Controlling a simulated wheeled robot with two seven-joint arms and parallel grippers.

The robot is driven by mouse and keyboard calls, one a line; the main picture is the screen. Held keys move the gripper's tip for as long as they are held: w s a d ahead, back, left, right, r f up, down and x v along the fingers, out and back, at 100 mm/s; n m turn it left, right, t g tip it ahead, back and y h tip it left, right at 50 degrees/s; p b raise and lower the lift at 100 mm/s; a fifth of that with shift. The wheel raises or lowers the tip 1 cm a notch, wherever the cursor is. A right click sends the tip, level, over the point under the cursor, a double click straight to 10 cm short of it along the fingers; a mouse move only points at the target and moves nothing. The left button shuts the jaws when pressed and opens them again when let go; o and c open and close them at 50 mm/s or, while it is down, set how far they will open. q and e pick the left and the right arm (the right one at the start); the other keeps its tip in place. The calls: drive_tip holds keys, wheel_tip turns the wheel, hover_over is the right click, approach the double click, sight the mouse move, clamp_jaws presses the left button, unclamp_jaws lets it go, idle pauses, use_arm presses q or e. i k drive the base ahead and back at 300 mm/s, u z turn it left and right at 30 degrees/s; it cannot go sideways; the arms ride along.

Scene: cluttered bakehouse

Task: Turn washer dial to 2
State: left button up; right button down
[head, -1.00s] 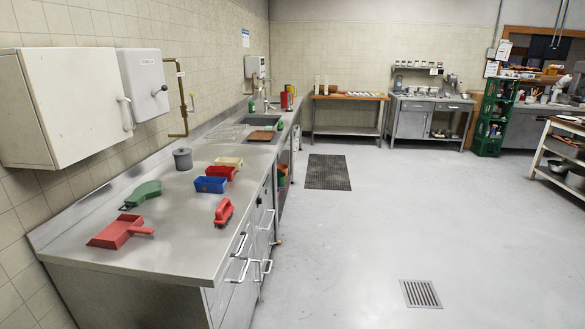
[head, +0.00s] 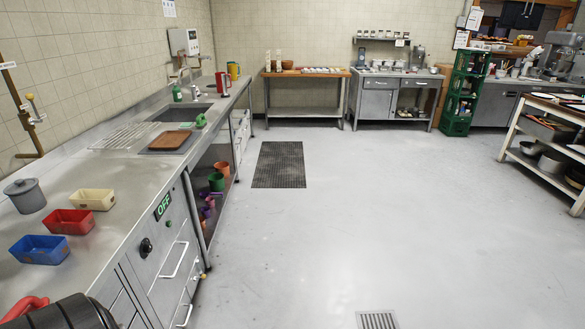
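The washer front (head: 166,245) is built into the steel counter at the left. It carries a round black dial (head: 146,247) and, above it, a dark display (head: 163,207) reading OFF in green. A small green button or light (head: 168,223) sits by the dial. The dial's markings are too small to read. Neither of my grippers is in view. A dark ribbed part at the bottom left corner looks like my own arm.
On the counter (head: 125,195) stand a blue tray (head: 40,250), a red tray (head: 69,222), a cream tray (head: 93,199) and a grey lidded pot (head: 25,196). Drawer handles (head: 174,260) stick out below the dial. The floor (head: 330,220) to the right is clear, with a dark mat (head: 279,165).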

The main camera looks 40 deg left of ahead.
sight(147, 247)
drive_tip(key=u, duration=0.05)
drive_tip(key=i, duration=1.95)
drive_tip(key=u, duration=1.35)
drive_tip(key=i, duration=1)
drive_tip(key=u, duration=1.3)
drive_tip(key=i, duration=0.3)
drive_tip(key=u, duration=0.25)
